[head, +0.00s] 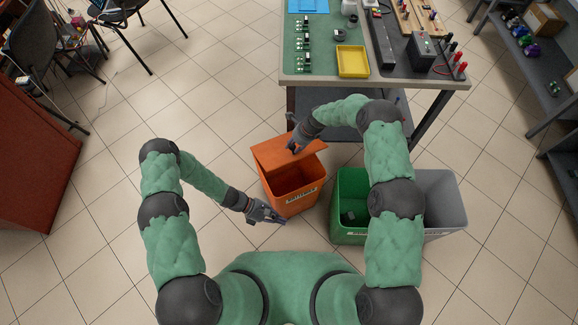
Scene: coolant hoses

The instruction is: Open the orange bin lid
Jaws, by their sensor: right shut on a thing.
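The orange bin (296,201) stands on the tiled floor in front of me, with a white label on its front. Its orange lid (270,152) is raised at the back, and the dark inside of the bin shows. My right gripper (295,146) is at the lid's upper right part, shut on it; the arm comes over from the right. My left gripper (275,218) is low beside the bin's front left side and appears empty. Its fingers are too small to tell their opening or whether they touch the bin.
A green bin (348,235) with a small dark item inside stands to the right, beside a grey bin (447,200). Behind is a workbench (330,78) with a yellow tray (352,61) and electrical parts. A red-brown cabinet (35,150) stands far left.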

